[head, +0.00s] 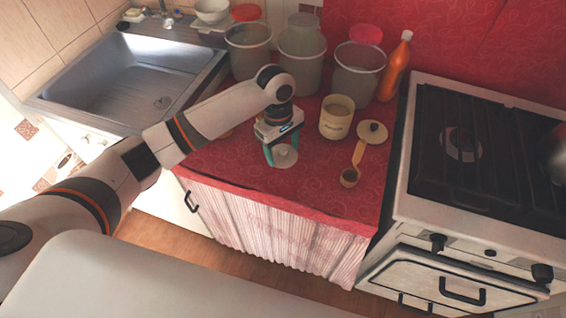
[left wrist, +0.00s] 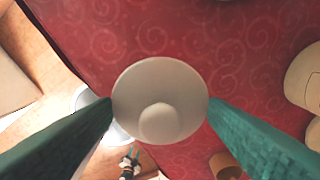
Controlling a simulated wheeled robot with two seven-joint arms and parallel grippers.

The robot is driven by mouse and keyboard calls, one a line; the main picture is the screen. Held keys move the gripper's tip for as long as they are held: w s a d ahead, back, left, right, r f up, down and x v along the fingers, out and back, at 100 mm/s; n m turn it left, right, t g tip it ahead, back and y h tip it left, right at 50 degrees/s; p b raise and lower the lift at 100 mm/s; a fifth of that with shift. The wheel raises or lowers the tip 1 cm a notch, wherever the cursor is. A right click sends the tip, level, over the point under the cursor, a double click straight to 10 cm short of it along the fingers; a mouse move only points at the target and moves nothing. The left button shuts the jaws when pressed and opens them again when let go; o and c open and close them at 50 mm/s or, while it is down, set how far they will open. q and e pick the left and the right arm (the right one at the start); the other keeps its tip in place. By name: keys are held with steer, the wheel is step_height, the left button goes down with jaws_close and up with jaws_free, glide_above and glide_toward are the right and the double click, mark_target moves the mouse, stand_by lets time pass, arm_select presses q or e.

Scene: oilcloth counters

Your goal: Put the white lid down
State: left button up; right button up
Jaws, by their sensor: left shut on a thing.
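The white lid (head: 286,158) is a small round disc with a knob. My left gripper (head: 283,150) points down over the red counter and is shut on it. In the left wrist view the lid (left wrist: 160,82) sits between the two teal fingertips (left wrist: 160,105), knob towards the camera. It is near the counter's front edge. I cannot tell whether its underside touches the red cloth (head: 235,165).
Several grey bins (head: 301,60) and an orange bottle (head: 395,70) stand behind. The stove (head: 470,150) is right, the sink (head: 130,80) left.

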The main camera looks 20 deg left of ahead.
mark_target(282, 160)
arm_select(q)
steer(key=shift+f, duration=2.5)
steer(key=o, duration=0.9)
steer(key=shift+f, duration=0.1)
steer(key=shift+o, duration=0.2)
steer(key=r, duration=0.8)
steer(key=a+r, duration=0.1)
steer(key=r, duration=0.3)
steer(key=shift+w+a+r, duration=0.1)
steer(key=shift+w, duration=0.3)
